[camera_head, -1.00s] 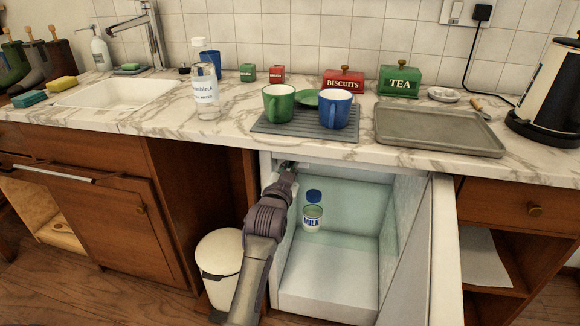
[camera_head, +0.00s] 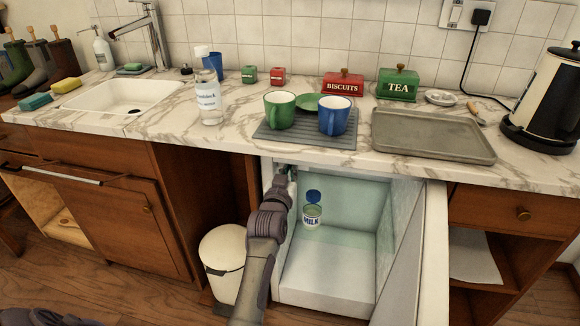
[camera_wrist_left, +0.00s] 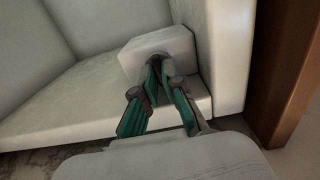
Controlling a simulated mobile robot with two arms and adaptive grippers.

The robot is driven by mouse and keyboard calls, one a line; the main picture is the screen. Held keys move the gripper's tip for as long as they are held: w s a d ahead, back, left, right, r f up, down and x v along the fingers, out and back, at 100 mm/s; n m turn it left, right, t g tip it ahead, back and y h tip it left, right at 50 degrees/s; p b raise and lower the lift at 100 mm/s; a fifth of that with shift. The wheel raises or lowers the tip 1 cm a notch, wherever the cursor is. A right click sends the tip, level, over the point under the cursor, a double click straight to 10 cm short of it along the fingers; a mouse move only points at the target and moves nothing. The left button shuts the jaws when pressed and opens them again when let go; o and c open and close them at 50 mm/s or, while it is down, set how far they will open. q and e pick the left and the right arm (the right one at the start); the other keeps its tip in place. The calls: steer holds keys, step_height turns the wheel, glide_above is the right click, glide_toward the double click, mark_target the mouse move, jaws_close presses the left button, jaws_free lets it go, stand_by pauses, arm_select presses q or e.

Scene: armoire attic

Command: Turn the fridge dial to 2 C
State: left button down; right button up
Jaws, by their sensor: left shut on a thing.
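The open white fridge (camera_head: 325,285) stands under the counter, its door swung out to the right. My left gripper (camera_head: 285,177) reaches to the upper left inside of it. In the left wrist view, the green-padded fingers of my left gripper (camera_wrist_left: 161,73) close together on a small grey dial (camera_wrist_left: 169,66) on a pale box-shaped housing (camera_wrist_left: 155,45). The fingers mostly cover the dial. Its marks and setting cannot be read.
A white bin (camera_head: 222,262) stands left of my left arm. Above, the marble counter holds a drying mat (camera_head: 300,138) with mugs and a grey tray (camera_head: 432,136). The open fridge door (camera_head: 432,255) bounds the right side.

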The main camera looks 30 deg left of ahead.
arm_select(q)
steer(key=c, duration=1.6)
jaws_free()
steer(key=shift+o, duration=0.2)
